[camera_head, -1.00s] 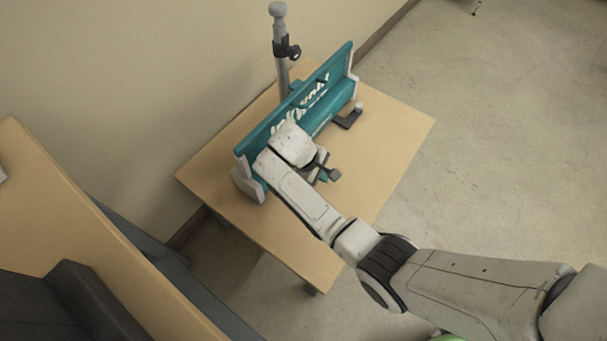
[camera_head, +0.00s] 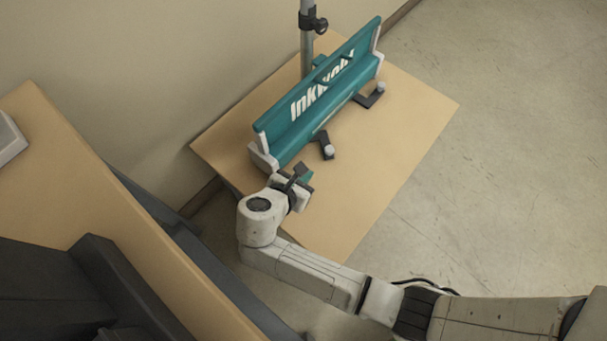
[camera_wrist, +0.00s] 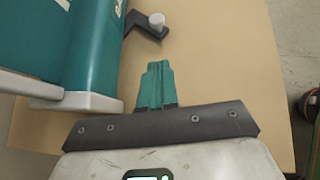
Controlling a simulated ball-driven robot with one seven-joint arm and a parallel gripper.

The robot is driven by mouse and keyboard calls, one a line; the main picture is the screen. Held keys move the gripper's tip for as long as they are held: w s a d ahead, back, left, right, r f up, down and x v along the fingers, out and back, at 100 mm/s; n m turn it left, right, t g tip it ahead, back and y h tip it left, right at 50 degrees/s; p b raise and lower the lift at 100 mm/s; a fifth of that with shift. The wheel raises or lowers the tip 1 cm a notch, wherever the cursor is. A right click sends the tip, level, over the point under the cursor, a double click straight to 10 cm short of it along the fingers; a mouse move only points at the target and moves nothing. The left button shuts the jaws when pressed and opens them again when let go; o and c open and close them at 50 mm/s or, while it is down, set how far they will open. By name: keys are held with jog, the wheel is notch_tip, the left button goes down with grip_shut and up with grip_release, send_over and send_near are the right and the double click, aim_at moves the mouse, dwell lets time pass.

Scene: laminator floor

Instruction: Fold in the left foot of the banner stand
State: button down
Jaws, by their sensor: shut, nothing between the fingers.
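The teal banner stand (camera_head: 318,105) lies along a small wooden table, with light grey end caps. Its left foot (camera_head: 325,146), a dark bar with a light grey knob, sticks out from the front of the base. The left foot also shows at the top of the wrist view (camera_wrist: 150,26). The right foot (camera_head: 371,98) sticks out too, farther along. My gripper (camera_head: 306,176) is off the stand's near left end, short of the left foot and apart from it. In the wrist view its teal fingers (camera_wrist: 155,86) are together and empty.
The table (camera_head: 405,130) has bare room in front of the stand. A grey pole (camera_head: 307,45) with a black clamp rises behind the stand, near the wall. A wooden-topped desk (camera_head: 120,235) is at the left, close to my arm.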

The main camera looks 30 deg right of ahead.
aim_at(330, 153)
jog(key=x, duration=0.3)
jog(key=b+x, duration=0.1)
jog(key=x, duration=0.2)
jog(key=r+b+x, duration=0.1)
jog(key=x, duration=0.2)
jog(key=shift+w+d, duration=0.15)
jog(key=shift+d, duration=0.15)
jog(key=shift+w+d+f+b, duration=0.1)
jog(key=shift+w+d+b, duration=0.2)
jog(key=shift+d, duration=0.25)
jog(key=shift+d, duration=0.1)
jog(key=shift+d+r+n+t+y+p, duration=0.35)
jog(key=shift+d+n+p, duration=0.2)
jog(key=shift+p, duration=0.65)
jog(key=d+n+t+p, duration=0.1)
jog(key=w+d+n+y+p, duration=0.1)
jog(key=p, duration=0.1)
jog(key=shift+t, duration=0.35)
jog(key=d+n+t+y+p, duration=0.1)
jog(key=w+d+n+y+p, duration=0.1)
jog(key=n, duration=0.1)
jog(key=shift+w+d+f+t, duration=0.15)
jog(key=shift+w+f+t, duration=0.1)
jog(key=shift+w+t, duration=0.15)
jog(key=shift+w+d+f+p, duration=0.1)
jog(key=shift+w+d+p, duration=0.3)
jog(key=shift+w+d, duration=0.15)
